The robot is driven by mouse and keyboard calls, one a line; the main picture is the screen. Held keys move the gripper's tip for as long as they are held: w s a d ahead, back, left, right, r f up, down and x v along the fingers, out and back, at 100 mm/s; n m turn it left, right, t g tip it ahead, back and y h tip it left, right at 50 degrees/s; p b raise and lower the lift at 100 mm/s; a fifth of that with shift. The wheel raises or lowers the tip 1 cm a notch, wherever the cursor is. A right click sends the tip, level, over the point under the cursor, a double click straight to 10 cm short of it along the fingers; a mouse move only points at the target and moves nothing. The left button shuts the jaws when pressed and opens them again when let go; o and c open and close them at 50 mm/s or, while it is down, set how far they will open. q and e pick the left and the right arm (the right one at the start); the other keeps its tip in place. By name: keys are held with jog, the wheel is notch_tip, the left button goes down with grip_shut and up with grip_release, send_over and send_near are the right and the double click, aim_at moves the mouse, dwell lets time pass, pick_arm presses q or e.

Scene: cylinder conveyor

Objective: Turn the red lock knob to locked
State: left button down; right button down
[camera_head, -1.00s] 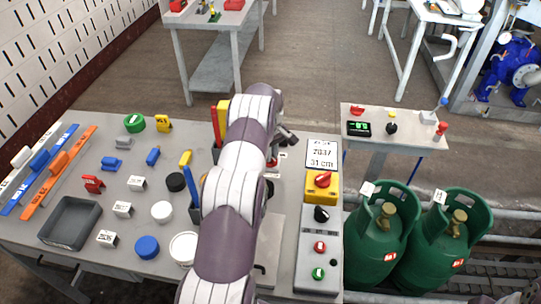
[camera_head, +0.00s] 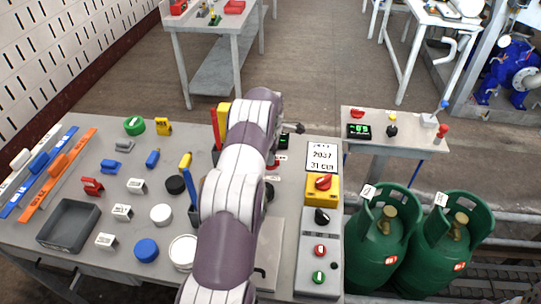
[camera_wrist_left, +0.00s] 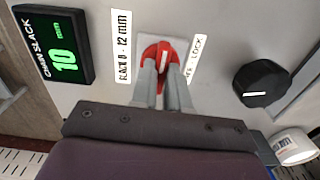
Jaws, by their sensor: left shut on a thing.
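In the left wrist view a red knob (camera_wrist_left: 164,52) sits on a light panel. Its white mark points roughly up the picture. A strip reading LOCK (camera_wrist_left: 197,58) is just right of it, and a label reading 0 - 12 mm (camera_wrist_left: 122,47) is left of it. My left gripper (camera_wrist_left: 161,80) is shut on the red knob, one finger on each side. In the head view my left arm covers the gripper's fingers and most of that panel. My right gripper is in neither view.
A CHAIN SLACK display (camera_wrist_left: 60,50) reads 10. A black knob (camera_wrist_left: 263,85) is right of the red one. In the head view a yellow box with another red knob (camera_head: 323,182) stands right of my arm. Green gas cylinders (camera_head: 383,235) stand beyond the bench.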

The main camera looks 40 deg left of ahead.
pick_arm(q)
jog(key=shift+r+n, duration=0.1)
jog(key=shift+n, duration=0.2)
dwell(0.4)
jog(key=c, duration=1.1)
grip_release()
notch_tip(320, 180, up, 13)
jog(key=p, duration=1.1)
jog(key=shift+f, duration=0.2)
